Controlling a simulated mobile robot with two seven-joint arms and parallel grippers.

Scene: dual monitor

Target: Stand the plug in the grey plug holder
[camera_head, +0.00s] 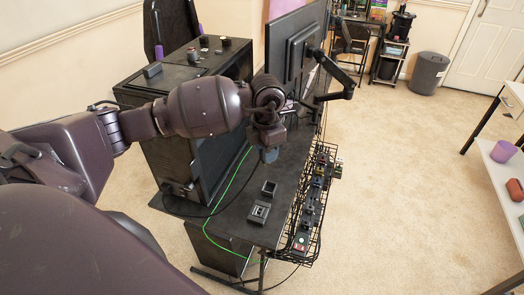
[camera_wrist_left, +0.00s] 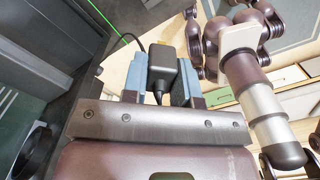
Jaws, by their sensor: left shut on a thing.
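My left gripper (camera_head: 269,154) hangs over the dark desk, pointing down. In the left wrist view its blue fingers (camera_wrist_left: 160,85) are shut on the plug (camera_wrist_left: 162,66), a dark block with a yellow end and a black cable. In the head view the gripper hides most of the plug. Below it on the desk are a small square grey holder (camera_head: 269,187) with a dark opening and, nearer, a grey slotted block (camera_head: 259,212); I cannot tell for certain which is the plug holder. The plug is apart from both. My right gripper does not show.
A large black computer case (camera_head: 190,125) stands left of the gripper, and a monitor (camera_head: 292,45) on an arm stands behind. A green cable (camera_head: 222,195) runs along the desk. A wire rack (camera_head: 306,225) with small items hangs at the desk's right edge.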

